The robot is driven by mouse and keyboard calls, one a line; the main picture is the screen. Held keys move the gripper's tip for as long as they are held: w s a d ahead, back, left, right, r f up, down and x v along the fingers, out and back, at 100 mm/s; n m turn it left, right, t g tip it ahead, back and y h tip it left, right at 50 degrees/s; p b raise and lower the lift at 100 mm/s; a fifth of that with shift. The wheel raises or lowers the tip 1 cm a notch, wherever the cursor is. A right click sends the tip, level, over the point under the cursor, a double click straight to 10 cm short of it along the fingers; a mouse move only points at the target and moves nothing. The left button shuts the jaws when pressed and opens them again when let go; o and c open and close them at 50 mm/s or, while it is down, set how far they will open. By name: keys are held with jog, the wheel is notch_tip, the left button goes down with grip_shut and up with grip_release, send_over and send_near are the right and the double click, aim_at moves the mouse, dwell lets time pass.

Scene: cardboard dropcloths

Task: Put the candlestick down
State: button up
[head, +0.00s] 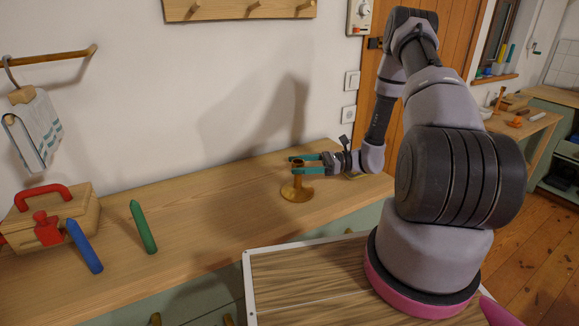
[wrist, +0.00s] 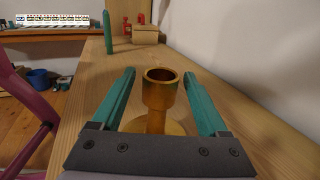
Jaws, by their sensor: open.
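The candlestick (head: 297,190) is a brass-coloured piece with a round base, a stem and a cup on top. It stands upright on the wooden counter (head: 222,205). My gripper (head: 297,164) is open, with its teal fingers around the upper part of the candlestick. In the wrist view the candlestick (wrist: 160,95) stands between the two fingers of my gripper (wrist: 160,92), with a gap on each side. Its base is partly hidden behind the gripper's body.
A green crayon-like stick (head: 143,227) and a blue one (head: 84,246) stand further left on the counter. A wooden box (head: 80,213) with a red handle is at the far left. The wall runs close behind the counter. Counter between candlestick and green stick is clear.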

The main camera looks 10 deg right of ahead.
jog(key=d, duration=0.9)
jog(key=s+a+r+n+g+h, duration=0.2)
jog(key=s+r+n+h, duration=0.15)
jog(key=r, duration=0.65)
jog(key=s+a+r+n+g+h, duration=0.1)
jog(key=s+a+r+n+h, duration=0.15)
jog(key=r+n+h, duration=0.45)
jog(key=s+r+n+t+h, duration=0.2)
jog(key=s+r+t, duration=0.2)
jog(key=s+r, duration=0.3)
jog(key=s+d+r+n+t+h, duration=0.1)
jog(key=s+r+t, duration=0.4)
jog(key=r, duration=0.8)
jog(key=s+n+h, duration=0.1)
jog(key=s+h, duration=0.1)
jog(key=shift+s, duration=0.3)
jog(key=shift+h, duration=0.25)
